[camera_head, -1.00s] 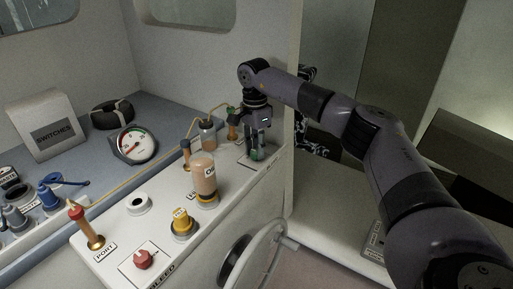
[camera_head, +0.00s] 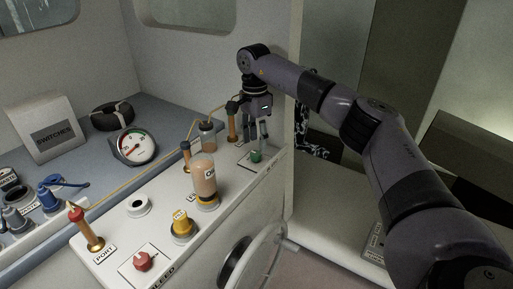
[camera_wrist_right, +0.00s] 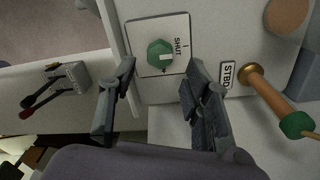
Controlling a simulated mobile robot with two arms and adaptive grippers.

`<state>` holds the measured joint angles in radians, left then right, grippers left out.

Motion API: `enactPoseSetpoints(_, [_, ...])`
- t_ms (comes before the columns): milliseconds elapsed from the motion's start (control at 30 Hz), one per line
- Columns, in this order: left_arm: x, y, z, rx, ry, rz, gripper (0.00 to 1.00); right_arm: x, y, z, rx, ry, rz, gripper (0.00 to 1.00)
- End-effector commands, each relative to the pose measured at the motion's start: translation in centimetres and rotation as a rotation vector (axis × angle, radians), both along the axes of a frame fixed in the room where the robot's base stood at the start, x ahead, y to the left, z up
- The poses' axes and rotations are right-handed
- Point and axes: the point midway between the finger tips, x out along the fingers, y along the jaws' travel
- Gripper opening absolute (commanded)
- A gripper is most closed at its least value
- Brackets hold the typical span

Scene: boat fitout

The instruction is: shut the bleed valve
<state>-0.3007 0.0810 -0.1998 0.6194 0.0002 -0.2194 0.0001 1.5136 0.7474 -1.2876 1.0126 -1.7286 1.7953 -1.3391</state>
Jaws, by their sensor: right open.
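A green knob (camera_head: 256,156) sits on a square plate at the far right end of the white panel. In the right wrist view the green knob (camera_wrist_right: 160,54) has a white pointer mark aimed rightward, toward the side of its plate lettered SHUT. My right gripper (camera_head: 257,143) is open and empty just above this knob, with a finger on either side and apart from it in the wrist view. A red knob (camera_head: 143,261) on another square plate stands at the near left end, beside the panel's BLEED lettering. My left gripper is not in view.
A yellow knob (camera_head: 182,225), a clear bowl of amber liquid (camera_head: 205,181) and a white ring (camera_head: 139,205) stand along the panel. A brass post with a green cap (camera_wrist_right: 297,124) stands near the STBD label. A gauge (camera_head: 136,146) is behind. A wheel (camera_head: 252,255) is below.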

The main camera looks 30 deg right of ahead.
Motion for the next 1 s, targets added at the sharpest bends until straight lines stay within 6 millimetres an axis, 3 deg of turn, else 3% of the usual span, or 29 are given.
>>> enactPoseSetpoints(200, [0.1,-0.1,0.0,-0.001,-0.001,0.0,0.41,0.3,0.1,4.8,0.001,-0.003,0.001,0.45])
enactPoseSetpoints(400, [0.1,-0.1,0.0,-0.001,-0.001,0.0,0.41,0.4,0.0,7.4,0.001,-0.001,0.0,0.45])
enactPoseSetpoints(1000, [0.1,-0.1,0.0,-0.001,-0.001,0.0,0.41,0.4,0.0,8.1,0.0,0.0,0.001,0.45])
